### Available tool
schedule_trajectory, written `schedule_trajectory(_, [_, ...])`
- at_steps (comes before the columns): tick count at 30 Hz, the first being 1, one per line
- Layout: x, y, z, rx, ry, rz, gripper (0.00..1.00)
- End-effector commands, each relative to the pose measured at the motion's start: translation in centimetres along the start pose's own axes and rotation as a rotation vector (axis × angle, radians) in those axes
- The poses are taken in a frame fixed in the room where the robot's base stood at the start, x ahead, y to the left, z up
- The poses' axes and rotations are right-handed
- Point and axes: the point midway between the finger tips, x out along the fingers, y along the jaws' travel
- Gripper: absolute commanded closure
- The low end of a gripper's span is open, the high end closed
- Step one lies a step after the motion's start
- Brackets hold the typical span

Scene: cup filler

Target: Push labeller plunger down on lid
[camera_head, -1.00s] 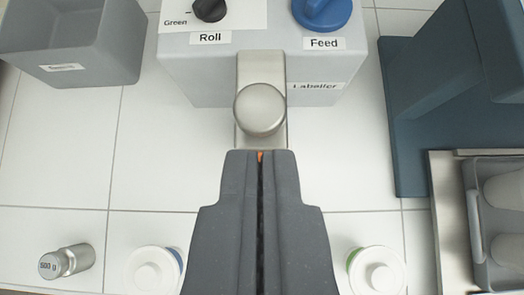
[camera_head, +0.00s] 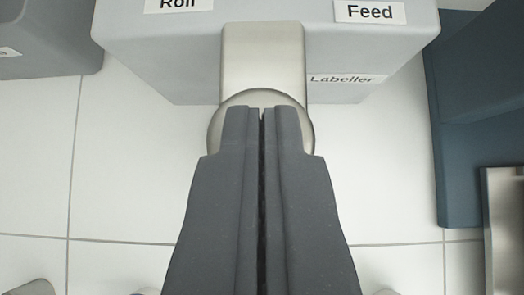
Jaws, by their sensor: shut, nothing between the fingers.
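The labeller (camera_head: 190,62) is a light grey box at the top of the view, with labels reading Roll, Feed and Labeller. A metal arm (camera_head: 262,58) comes out of its front and ends in a round metal plunger head (camera_head: 214,130). My gripper (camera_head: 262,110) is dark grey and shut with nothing in it. Its fingertips overlap the plunger head in the picture and cover most of it. I cannot tell whether they touch it. Any lid under the plunger is hidden.
A dark blue machine (camera_head: 455,130) stands at the right, with a metal tray edge (camera_head: 500,225) below it. A grey bin (camera_head: 40,45) is at the upper left. White tiles (camera_head: 120,180) are clear on both sides of my gripper. Objects at the bottom edge are barely visible.

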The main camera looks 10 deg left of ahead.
Motion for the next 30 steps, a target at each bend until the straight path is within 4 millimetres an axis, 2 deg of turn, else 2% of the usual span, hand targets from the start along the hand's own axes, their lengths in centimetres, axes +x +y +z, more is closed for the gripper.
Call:
schedule_trajectory(3, [0.5, 0.0, 0.6, 0.0, -0.003, 0.0, 1.0])
schedule_trajectory(14, [0.8, 0.1, 0.8, 0.0, -0.002, 0.001, 1.0])
schedule_trajectory(21, [2.7, 0.2, 2.8, 0.001, -0.003, 0.001, 1.0])
schedule_trajectory(30, [2.8, 0.2, 3.3, 0.001, -0.014, 0.001, 1.0])
